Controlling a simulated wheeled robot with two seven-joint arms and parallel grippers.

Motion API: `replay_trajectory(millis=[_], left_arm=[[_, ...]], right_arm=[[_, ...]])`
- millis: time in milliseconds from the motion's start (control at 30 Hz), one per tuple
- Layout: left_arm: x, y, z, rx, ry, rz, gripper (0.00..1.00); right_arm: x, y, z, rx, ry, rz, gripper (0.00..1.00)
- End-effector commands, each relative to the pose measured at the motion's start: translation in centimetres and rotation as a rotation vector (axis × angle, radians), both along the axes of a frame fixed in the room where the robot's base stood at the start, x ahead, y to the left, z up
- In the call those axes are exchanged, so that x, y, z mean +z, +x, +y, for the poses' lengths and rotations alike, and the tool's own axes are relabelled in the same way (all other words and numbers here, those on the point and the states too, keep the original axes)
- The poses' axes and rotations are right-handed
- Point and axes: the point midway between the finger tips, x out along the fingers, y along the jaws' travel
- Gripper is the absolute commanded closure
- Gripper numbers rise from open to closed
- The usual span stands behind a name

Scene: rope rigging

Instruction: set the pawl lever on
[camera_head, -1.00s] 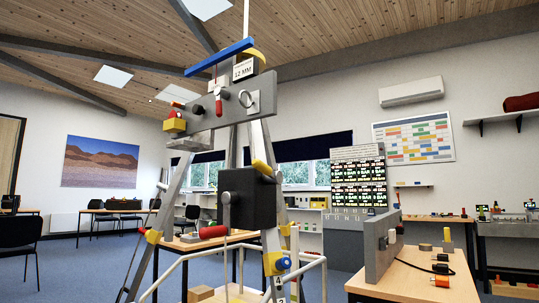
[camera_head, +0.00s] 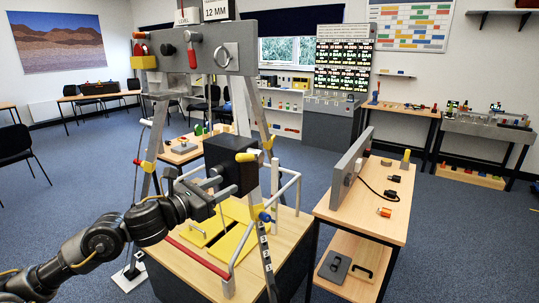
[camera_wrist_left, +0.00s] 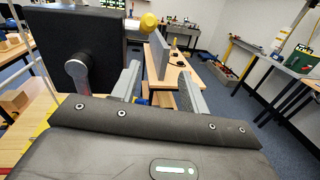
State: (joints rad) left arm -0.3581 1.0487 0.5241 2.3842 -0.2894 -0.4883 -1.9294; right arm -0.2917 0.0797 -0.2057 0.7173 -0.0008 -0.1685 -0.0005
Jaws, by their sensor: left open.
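A black winch box (camera_head: 222,160) hangs on the grey rig frame. A short lever with a yellow grip (camera_head: 247,156) sticks out at its upper right; I take it to be the pawl lever, though its setting cannot be told. My left gripper (camera_head: 227,189) is in front of the box's lower part, below the yellow grip, and hides part of the box. In the left wrist view, the gripper (camera_wrist_left: 158,86) has its two fingers apart with nothing between them. The yellow grip (camera_wrist_left: 148,20) is beyond and above the fingers, and the box (camera_wrist_left: 80,50) is to the left.
A grey crank arm (camera_wrist_left: 78,72) on the box's face is close left of the fingers. The grey crossbeam (camera_head: 200,46) with a red lever (camera_head: 219,57) is above. A side table (camera_head: 340,210) stands right.

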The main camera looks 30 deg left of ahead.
Motion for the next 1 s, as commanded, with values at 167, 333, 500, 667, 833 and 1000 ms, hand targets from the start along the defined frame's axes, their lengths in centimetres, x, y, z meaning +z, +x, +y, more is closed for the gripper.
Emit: replay_trajectory(millis=[167, 333, 500, 667, 833, 1000], left_arm=[[3.8, 0.3, 1.6, 0.062, 0.158, -0.006, 0.55], [3.9, 0.4, 1.8, 0.072, 0.183, -0.006, 0.55], [4.0, 1.1, 1.8, 0.071, 0.179, -0.009, 0.55], [4.1, 2.8, 1.7, 0.071, 0.179, -0.01, 0.55], [4.3, 5.0, 1.6, 0.073, 0.173, -0.011, 0.55], [4.3, 7.3, 1.5, 0.073, 0.172, -0.01, 0.55]], right_arm=[[1.2, -5.5, -1.3, -0.008, -0.031, 0.136, 0.47], [1.0, -6.4, -1.5, -0.01, -0.036, 0.158, 0.47], [1.2, -6.3, -1.5, -0.009, -0.035, 0.155, 0.47], [1.6, -6.3, -1.4, -0.009, -0.035, 0.154, 0.47], [2.5, -6.3, -1.4, -0.008, -0.034, 0.154, 0.47], [3.6, -6.3, -1.4, -0.008, -0.034, 0.153, 0.47]])
